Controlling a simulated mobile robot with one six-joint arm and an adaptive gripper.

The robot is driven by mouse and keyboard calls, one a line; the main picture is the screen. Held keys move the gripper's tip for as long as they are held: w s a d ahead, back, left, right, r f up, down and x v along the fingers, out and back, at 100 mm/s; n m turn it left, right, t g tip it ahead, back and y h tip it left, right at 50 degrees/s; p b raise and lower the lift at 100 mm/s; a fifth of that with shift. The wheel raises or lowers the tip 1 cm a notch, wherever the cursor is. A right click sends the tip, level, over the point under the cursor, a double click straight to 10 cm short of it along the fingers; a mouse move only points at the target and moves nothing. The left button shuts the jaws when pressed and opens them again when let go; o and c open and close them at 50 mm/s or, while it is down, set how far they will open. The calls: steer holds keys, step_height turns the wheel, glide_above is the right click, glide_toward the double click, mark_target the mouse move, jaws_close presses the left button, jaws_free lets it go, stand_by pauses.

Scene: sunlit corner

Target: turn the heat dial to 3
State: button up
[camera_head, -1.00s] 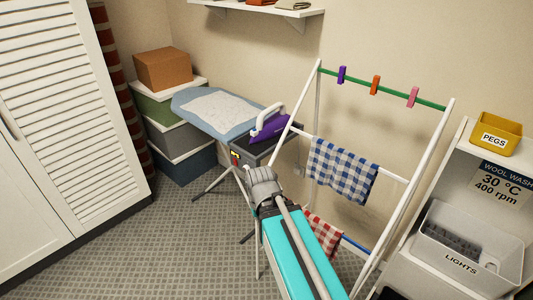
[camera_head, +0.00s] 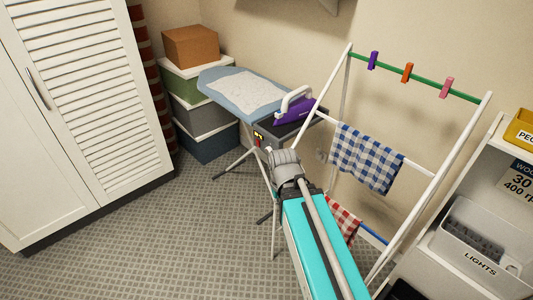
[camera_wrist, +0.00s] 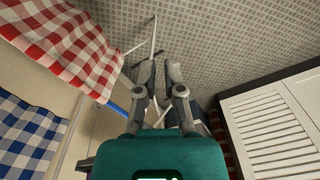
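The purple iron (camera_head: 295,110) with a pale handle stands on the dark end of the ironing board (camera_head: 215,84). Below it, the board's end has a dark panel with small yellow and red marks (camera_head: 258,137). No heat dial or number can be made out at this size. My arm's grey wrist (camera_head: 286,162) appears just below this panel in the head view, and my fingers are hidden there. In the wrist view my gripper (camera_wrist: 159,68) has its two grey fingers apart, with nothing between them.
A white drying rack (camera_head: 418,210) with a blue checked cloth (camera_head: 367,157) and a red checked cloth (camera_head: 343,219) stands right of my arm. Stacked boxes (camera_head: 203,115) are behind the board. A white louvred cupboard (camera_head: 95,100) is at left. Floor (camera_head: 150,240) between is clear.

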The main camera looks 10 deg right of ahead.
steer(key=shift+o, duration=1)
steer(key=shift+w+f, duration=0.2)
steer(key=o, duration=0.7)
steer(key=w+f+n+b, duration=0.1)
steer(key=w+d+f+n+h+b, duration=0.1)
steer(key=b, duration=0.1)
steer(key=shift+w+f+n+h, duration=0.2)
steer(key=shift+f+n+h, duration=0.1)
steer(key=shift+f+n, duration=0.1)
steer(key=shift+c, duration=0.2)
steer(key=w+f+n+b, duration=0.1)
steer(key=w+d+f+n+h+b, duration=0.1)
steer(key=w+n+b, duration=0.1)
steer(key=w+f+n+t+h+b, duration=0.1)
steer(key=shift+w+d+f, duration=0.15)
steer(key=n+t+h+b, duration=1.05)
steer(key=n+b, duration=1.25)
steer(key=n, duration=0.7)
glide_toward(267, 152)
steer(key=w+v, duration=0.1)
steer(key=v, duration=0.3)
steer(key=shift+s+a+r+g+h, duration=0.25)
steer(key=shift+s+a+g, duration=0.1)
steer(key=shift+g, duration=0.1)
steer(key=shift+w+d, duration=0.1)
steer(key=shift+d, duration=0.05)
steer(key=x, duration=1.3)
steer(key=shift+w+d, duration=0.15)
steer(key=shift+d, duration=0.05)
